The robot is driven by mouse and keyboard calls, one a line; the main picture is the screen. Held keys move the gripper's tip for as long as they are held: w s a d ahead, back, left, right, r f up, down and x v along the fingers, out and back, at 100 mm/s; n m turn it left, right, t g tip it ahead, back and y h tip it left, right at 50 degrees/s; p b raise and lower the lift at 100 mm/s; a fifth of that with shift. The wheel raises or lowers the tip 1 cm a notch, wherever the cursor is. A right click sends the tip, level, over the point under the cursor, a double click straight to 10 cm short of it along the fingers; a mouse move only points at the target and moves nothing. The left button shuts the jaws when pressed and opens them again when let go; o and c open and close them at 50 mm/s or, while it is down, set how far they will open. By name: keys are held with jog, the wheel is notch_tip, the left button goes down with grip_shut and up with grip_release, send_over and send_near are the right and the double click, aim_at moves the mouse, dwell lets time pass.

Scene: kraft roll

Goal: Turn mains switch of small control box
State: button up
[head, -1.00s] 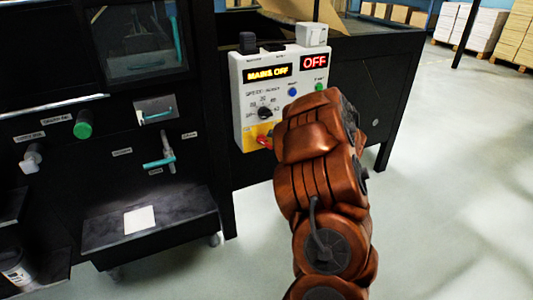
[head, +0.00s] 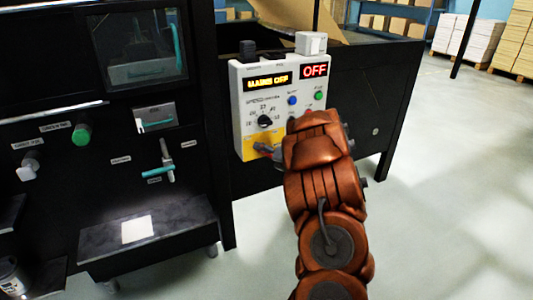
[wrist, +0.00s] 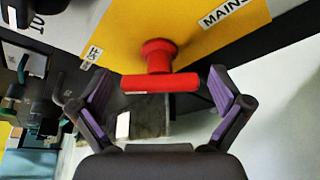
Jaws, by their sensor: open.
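The small control box (head: 247,103) is a pale box with a yellow lower panel on the side of a dark machine. Its displays read "MAINS OFF" (head: 268,81) and "OFF" (head: 314,71). In the wrist view, the red mains switch (wrist: 160,82) sticks out of the yellow panel (wrist: 130,35), with its bar handle lying across the picture. My gripper (wrist: 163,83) is open, with one purple-padded finger on each side of the handle and gaps showing at both ends. In the head view my arm covers most of the gripper and the switch.
The dark machine at left carries a green knob (head: 81,135), a teal-handled lever (head: 158,170) and a jutting shelf (head: 150,240). Another black knob (head: 264,121) sits on the box's face. The floor (head: 450,190) at right is clear.

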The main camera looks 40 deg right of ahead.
jog(key=c, duration=1.1)
jog(key=shift+m, duration=0.3)
jog(key=m+t+y, duration=0.1)
jog(key=m, duration=0.1)
jog(key=shift+d+f+m+p, duration=0.1)
jog(key=shift+m+p, duration=0.2)
jog(key=shift+m, duration=0.1)
jog(key=m+t, duration=0.2)
jog(key=m, duration=0.1)
jog(key=shift+f+m+y, duration=0.1)
jog(key=shift+m+y, duration=0.3)
jog(key=m+t, duration=0.1)
jog(key=m, duration=0.3)
jog(key=shift+f+m+t, duration=0.1)
jog(key=shift+m+t, duration=0.2)
jog(key=shift+t, duration=0.1)
jog(key=shift+m+t+h, duration=0.4)
jog(key=shift+m+h, duration=0.15)
jog(key=shift+m, duration=0.75)
jog(key=shift+m+t+h, duration=0.4)
jog(key=shift+m+h, duration=0.15)
jog(key=shift+m, duration=0.75)
